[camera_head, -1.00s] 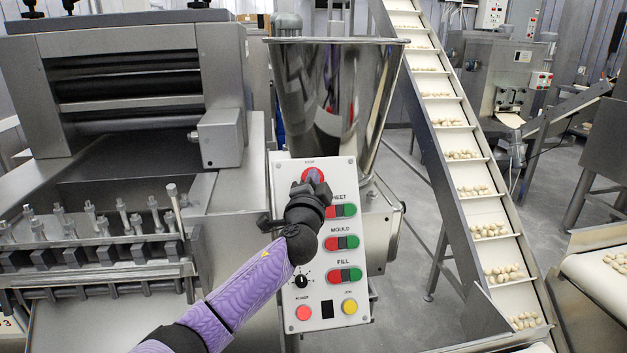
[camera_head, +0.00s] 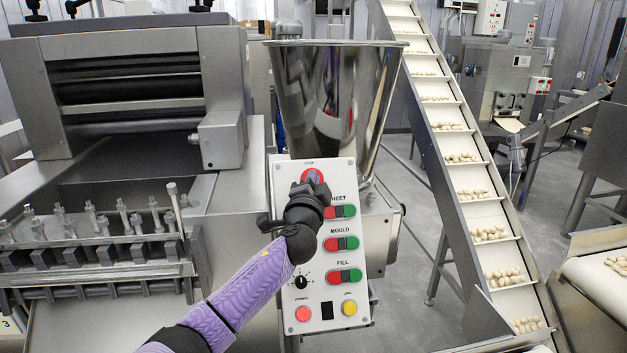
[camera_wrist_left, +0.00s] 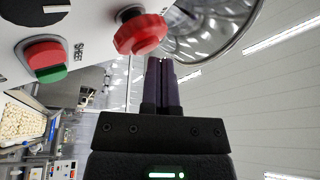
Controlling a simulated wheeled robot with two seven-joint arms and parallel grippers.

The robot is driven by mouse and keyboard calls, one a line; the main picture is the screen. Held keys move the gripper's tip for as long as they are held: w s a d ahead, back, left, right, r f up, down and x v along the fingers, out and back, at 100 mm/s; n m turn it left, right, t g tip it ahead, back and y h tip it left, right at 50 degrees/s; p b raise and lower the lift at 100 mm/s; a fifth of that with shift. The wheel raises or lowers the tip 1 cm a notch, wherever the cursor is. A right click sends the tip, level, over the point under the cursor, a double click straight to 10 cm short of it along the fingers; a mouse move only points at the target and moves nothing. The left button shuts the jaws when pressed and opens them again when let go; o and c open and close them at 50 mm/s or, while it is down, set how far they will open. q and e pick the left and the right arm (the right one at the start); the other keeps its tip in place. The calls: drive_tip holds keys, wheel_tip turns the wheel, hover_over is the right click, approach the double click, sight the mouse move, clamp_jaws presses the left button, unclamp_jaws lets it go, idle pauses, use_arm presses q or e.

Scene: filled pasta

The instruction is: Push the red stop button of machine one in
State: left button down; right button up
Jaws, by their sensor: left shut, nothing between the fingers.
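The red stop button (camera_head: 311,172) is at the top of the white control panel (camera_head: 281,215) of the machine in front of me. In the left wrist view the button (camera_wrist_left: 140,33) is a red mushroom head standing out from the panel on a dark stem. My left gripper (camera_head: 314,178) is shut and empty, in front of the button, hiding part of it in the head view. In the left wrist view its purple fingertips (camera_wrist_left: 161,62) are close to the button's edge, pointing past its side. I cannot tell whether they touch. My right gripper is not in view.
Below are red-green button pairs for sheet (camera_head: 338,212), mould (camera_head: 341,243) and fill (camera_head: 344,276), a black knob (camera_head: 301,281), and red and yellow buttons. A steel hopper (camera_head: 335,100) stands behind the panel; an inclined conveyor (camera_head: 470,175) carries pasta at right.

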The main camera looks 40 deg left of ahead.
use_arm(q)
drive_tip(key=shift+a+f+b, duration=0.1)
drive_tip(key=shift+b, duration=0.25)
idle(0.3)
idle(0.4)
drive_tip(key=shift+p, duration=0.35)
drive_tip(key=s+d+r+p, duration=0.1)
drive_tip(key=p, duration=0.1)
drive_tip(key=s+d+r+p, duration=0.1)
drive_tip(key=d+p, duration=0.1)
drive_tip(key=shift+s+r, duration=0.1)
drive_tip(key=shift+r, duration=0.1)
idle(0.5)
